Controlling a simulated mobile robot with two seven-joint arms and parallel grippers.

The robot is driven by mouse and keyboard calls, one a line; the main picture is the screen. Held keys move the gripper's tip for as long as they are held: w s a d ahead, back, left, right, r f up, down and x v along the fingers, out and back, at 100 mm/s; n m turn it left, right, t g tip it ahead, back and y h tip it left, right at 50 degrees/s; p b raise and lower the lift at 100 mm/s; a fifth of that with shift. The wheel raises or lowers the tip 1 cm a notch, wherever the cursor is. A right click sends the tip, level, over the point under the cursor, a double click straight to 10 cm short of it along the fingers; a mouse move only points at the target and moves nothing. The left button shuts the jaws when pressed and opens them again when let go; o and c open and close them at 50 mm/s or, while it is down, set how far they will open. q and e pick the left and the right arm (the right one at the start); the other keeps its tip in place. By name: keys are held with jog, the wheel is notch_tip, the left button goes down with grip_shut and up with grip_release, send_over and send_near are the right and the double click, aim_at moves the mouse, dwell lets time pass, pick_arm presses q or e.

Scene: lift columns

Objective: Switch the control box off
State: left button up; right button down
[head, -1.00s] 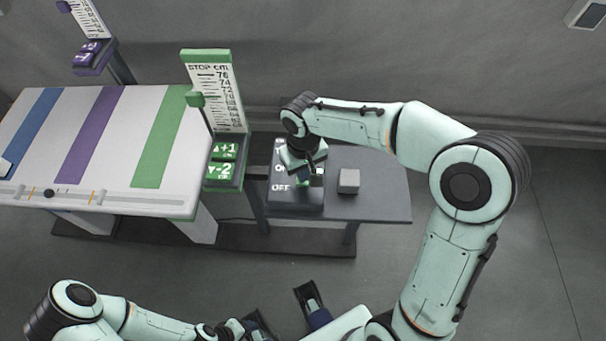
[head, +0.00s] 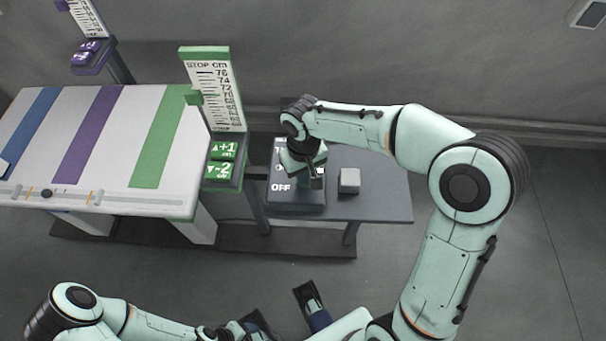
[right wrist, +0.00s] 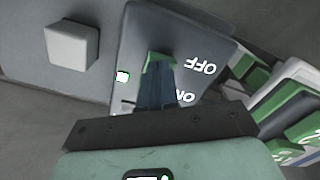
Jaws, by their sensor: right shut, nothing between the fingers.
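The control box (head: 296,207) is a dark box on the small grey table, with white ON and OFF lettering; OFF (head: 281,187) is at its near end. My right gripper (head: 311,183) is shut and empty, pointing down over the box. In the right wrist view the box (right wrist: 215,48) lies behind the shut fingers (right wrist: 158,68), which reach its face beside the lettering. A small lit green-white spot (right wrist: 123,76) shows on the box. My left gripper (head: 240,330) is partly seen at the bottom edge.
A light grey block (head: 349,181) stands right of the box on the grey table (head: 385,190). To the left are a green-trimmed column panel (head: 222,170) with +1 and -2 buttons and a white striped table (head: 110,150). A purple panel (head: 92,55) stands farther back.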

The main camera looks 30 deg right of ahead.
jog(key=shift+f, duration=0.3)
jog(key=shift+r+p, duration=2.7)
jog(key=shift+r, duration=0.85)
